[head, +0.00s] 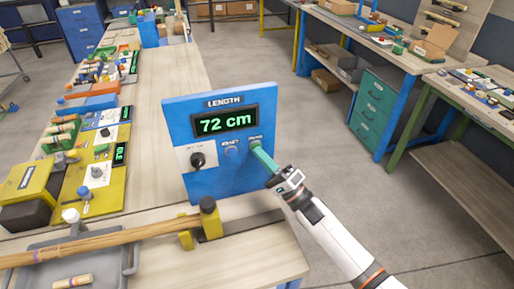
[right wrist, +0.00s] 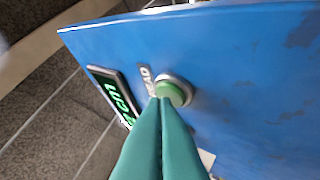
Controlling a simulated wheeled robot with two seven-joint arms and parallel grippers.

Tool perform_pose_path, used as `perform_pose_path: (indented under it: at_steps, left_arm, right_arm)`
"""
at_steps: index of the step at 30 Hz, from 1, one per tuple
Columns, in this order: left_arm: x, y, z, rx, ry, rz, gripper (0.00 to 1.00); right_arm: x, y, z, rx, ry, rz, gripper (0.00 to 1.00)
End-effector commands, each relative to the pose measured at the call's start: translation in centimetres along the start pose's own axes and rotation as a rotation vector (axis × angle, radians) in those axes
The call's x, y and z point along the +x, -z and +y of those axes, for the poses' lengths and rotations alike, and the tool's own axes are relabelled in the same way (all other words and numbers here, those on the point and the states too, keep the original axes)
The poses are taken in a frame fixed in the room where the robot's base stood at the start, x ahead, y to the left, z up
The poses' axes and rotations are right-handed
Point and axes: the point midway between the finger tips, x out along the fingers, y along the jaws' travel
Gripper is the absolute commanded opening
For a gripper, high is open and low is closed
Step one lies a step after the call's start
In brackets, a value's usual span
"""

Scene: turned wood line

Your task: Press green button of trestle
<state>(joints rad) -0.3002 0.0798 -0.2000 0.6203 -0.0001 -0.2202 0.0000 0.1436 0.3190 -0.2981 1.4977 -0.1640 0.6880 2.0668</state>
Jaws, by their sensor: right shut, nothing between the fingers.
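The green button sits at the panel's lower right and is mostly hidden by my gripper in the head view. In the right wrist view the green button (right wrist: 172,92) shows in a pale ring. My right gripper (head: 258,152) is shut and empty, its teal fingertips at the button's edge in the right wrist view (right wrist: 163,100). I cannot tell whether they touch it. My left gripper is not in view.
The panel also bears a black knob (head: 197,160) and a blue-grey button (head: 231,150). A long wooden rod (head: 110,240) lies in front of the panel, near a yellow stop (head: 209,220). Several coloured devices line the bench's left side.

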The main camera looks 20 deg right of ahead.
Motion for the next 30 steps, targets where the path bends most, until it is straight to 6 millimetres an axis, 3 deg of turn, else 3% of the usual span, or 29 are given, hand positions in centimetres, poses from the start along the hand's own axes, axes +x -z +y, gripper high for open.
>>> perform_pose_path:
  at_steps: [23,30]
  left_arm:
    - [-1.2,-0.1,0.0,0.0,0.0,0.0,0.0]
    - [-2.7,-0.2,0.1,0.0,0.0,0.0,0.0]
  right_arm:
    - [-1.3,0.9,1.0,0.001,0.001,0.0,0.0]
    - [-2.8,2.1,2.4,0.002,0.002,0.0,0.0]
